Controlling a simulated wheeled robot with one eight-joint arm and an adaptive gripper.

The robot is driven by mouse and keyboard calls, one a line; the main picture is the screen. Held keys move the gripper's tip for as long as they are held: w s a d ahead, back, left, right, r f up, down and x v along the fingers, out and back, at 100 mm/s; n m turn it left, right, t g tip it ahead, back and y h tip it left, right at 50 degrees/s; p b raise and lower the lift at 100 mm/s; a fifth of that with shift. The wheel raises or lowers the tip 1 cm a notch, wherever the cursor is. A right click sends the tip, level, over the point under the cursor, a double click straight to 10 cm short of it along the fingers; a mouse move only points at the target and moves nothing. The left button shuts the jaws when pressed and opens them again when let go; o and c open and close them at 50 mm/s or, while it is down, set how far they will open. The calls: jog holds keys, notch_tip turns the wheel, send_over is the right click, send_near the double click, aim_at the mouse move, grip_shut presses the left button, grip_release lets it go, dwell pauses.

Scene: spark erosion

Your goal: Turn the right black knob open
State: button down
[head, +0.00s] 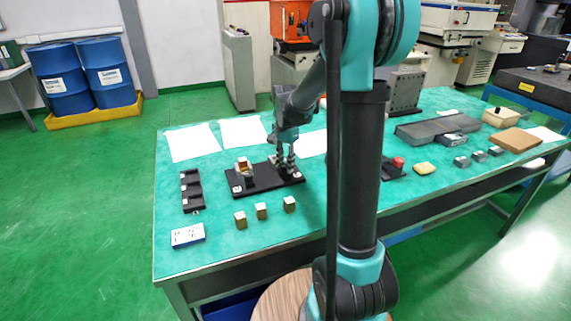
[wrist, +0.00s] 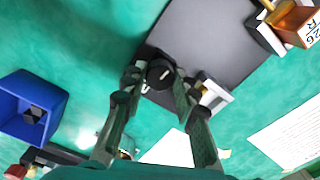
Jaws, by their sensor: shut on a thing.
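The right black knob (wrist: 158,72) is round with a pale line on its face, in the upper middle of the wrist view. It sits at one end of a dark base plate (wrist: 215,35), which also shows on the table in the head view (head: 264,184). My gripper (wrist: 160,83) is shut on the knob, one finger on each side. In the head view my gripper (head: 285,164) reaches down to the plate's right end and hides the knob there. A brass-coloured block in a white holder (wrist: 298,22) stands at the plate's other end.
A white bracket (wrist: 214,93) is close beside my right finger. Several small blocks (head: 261,211) stand in front of the plate, and a black rack (head: 190,190) lies to its left. A red button (head: 398,162) is to the right, beyond my arm. White sheets (head: 192,142) lie behind.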

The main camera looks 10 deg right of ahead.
jog(key=n, duration=0.4)
jog(key=shift+n, duration=0.3)
jog(key=n, duration=0.4)
jog(key=shift+n, duration=0.3)
jog(key=n, duration=0.4)
jog(key=shift+n, duration=0.3)
jog(key=n, duration=0.4)
jog(key=shift+n, duration=0.4)
jog(key=c, duration=1.2)
grip_release()
jog(key=shift+o, duration=0.2)
jog(key=shift+r, duration=0.1)
